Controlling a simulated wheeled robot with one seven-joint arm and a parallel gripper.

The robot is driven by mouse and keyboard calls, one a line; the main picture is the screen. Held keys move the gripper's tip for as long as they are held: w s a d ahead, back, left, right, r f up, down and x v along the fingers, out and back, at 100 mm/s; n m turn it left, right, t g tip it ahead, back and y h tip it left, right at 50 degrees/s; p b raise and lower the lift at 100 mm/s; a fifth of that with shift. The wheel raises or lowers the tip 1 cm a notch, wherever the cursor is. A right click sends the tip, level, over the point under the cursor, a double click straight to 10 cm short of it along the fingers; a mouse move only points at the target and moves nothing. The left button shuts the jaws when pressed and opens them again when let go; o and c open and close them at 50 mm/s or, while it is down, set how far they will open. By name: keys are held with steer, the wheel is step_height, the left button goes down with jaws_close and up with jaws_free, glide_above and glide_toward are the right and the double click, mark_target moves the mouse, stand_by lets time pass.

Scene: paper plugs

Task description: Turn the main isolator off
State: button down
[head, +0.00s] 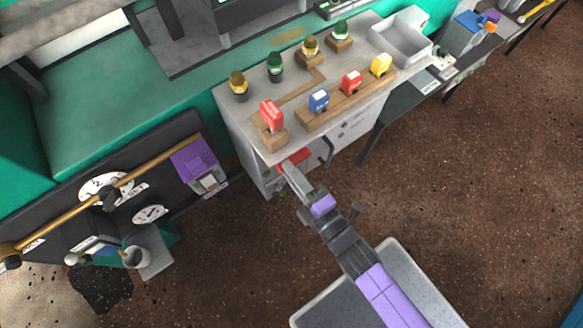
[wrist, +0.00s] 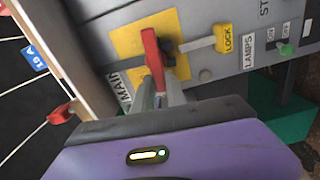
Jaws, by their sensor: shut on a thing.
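The main isolator's red handle (wrist: 150,48) sits on a yellow plate (wrist: 124,42) on a grey panel. A label reading "MAIN" is beside the plate in the wrist view. My gripper (wrist: 160,88) is shut on the red handle, with its fingertips at the handle's lower part in the picture. The fingers partly hide the handle and the plate. In the head view, my gripper (head: 285,168) reaches the front of the white cabinet (head: 240,145), where red shows beside the fingertips.
A yellow "LOCK" tag (wrist: 223,38) and a green lamp switch (wrist: 286,48) are beside the isolator. Another red part (wrist: 60,113) juts out at left. Coloured blocks, including a red one (head: 271,114), stand on the cabinet top. Brown floor (head: 480,190) at right is clear.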

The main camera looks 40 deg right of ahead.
steer(key=shift+f+n, duration=0.2)
steer(key=shift+n, duration=0.4)
steer(key=c, duration=1.4)
jaws_free()
steer(key=shift+o, duration=0.2)
steer(key=s, duration=0.7)
steer(key=shift+s, duration=0.4)
